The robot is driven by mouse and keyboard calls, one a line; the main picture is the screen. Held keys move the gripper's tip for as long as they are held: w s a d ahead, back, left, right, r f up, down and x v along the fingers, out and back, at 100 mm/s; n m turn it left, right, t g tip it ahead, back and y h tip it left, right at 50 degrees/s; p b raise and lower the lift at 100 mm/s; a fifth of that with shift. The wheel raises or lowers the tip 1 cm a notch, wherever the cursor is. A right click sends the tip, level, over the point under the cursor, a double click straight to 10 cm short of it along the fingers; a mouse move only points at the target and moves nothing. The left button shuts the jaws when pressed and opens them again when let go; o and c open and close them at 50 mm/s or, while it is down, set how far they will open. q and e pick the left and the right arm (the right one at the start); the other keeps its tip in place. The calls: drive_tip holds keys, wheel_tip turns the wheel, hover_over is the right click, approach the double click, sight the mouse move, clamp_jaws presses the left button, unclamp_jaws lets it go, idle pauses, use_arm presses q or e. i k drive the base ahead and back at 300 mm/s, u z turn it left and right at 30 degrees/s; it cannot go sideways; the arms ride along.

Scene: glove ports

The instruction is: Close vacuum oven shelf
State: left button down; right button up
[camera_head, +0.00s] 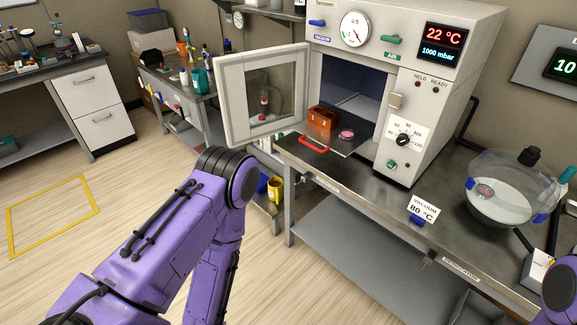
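The vacuum oven (440,90) stands on the bench with its windowed door (229,95) swung wide open to the left. Its dark shelf (343,147) sticks out of the open chamber toward the front, and a red handle (313,146) is on its front edge. On the shelf are an orange-brown block marked 2 (322,120) and a small pink dish (346,134). My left arm's elbow is below and left of the door. Only a bit of my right arm shows at the lower right edge. Neither gripper is in view.
A clear round desiccator (502,190) stands on the bench (385,200) at right. A "VACUUM 80 °C" sign (423,208) stands near the bench's front edge. The open door overhangs the left side. The floor at left is clear around a yellow outline (52,214).

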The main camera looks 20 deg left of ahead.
sight(364, 129)
drive_tip(key=u, duration=0.8)
drive_tip(key=i, duration=0.9)
drive_tip(key=z, duration=0.25)
